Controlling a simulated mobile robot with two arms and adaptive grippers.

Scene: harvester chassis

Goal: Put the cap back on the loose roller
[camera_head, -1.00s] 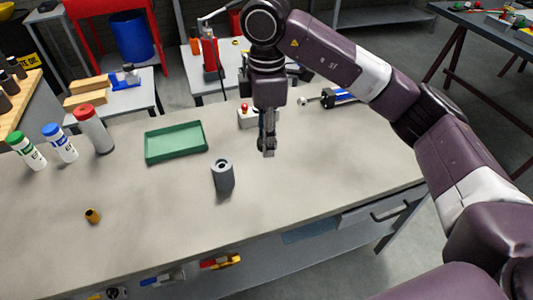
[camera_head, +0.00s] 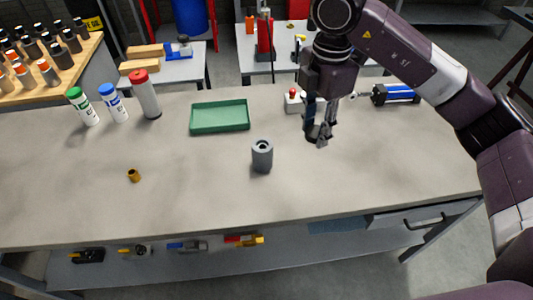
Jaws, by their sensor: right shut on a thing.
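The loose roller (camera_head: 262,157) is a short grey cylinder standing upright on the bench, with a dark round hole in its top. My right gripper (camera_head: 318,137) hangs above the bench, to the right of the roller and apart from it. It is shut on a small grey piece, seemingly the cap, mostly hidden by the fingers. My left gripper is not in view.
A green tray (camera_head: 220,118) lies behind the roller. A small brass bushing (camera_head: 134,175) stands at left. Several bottles (camera_head: 117,106) stand at the back left. A red-button box (camera_head: 294,101) and a blue cylinder (camera_head: 395,94) are behind my right gripper. The bench front is clear.

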